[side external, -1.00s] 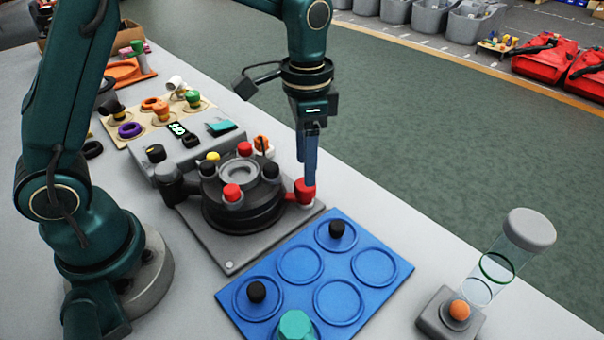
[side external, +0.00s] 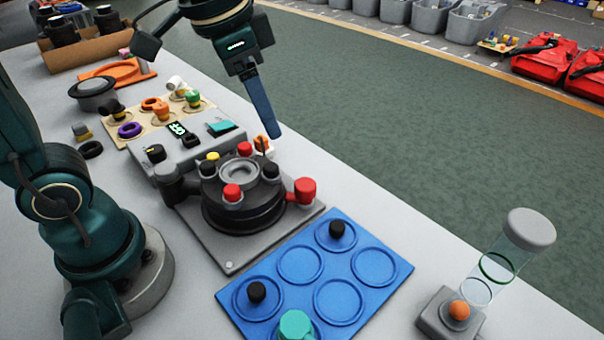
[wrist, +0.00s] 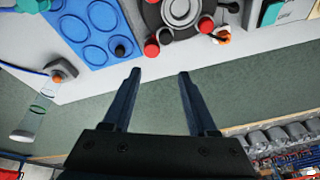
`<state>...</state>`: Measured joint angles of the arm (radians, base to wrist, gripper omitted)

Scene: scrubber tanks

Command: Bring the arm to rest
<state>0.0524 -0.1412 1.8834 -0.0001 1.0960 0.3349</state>
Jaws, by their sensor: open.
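My gripper (side external: 272,130) is raised in the air above the far edge of the table, up and to the left of the red knob (side external: 305,190) in the side view. In the wrist view its two fingers (wrist: 158,75) are spread apart with nothing between them. The black round scrubber unit (side external: 243,212) stands on a grey plate, with red, yellow and black caps around its top. My gripper is clear of it and touches nothing.
A blue tray (side external: 372,268) with round recesses holds black knobs and a teal piece (side external: 295,325). A control box (side external: 190,145) stands behind the unit. Open floor lies beyond the table.

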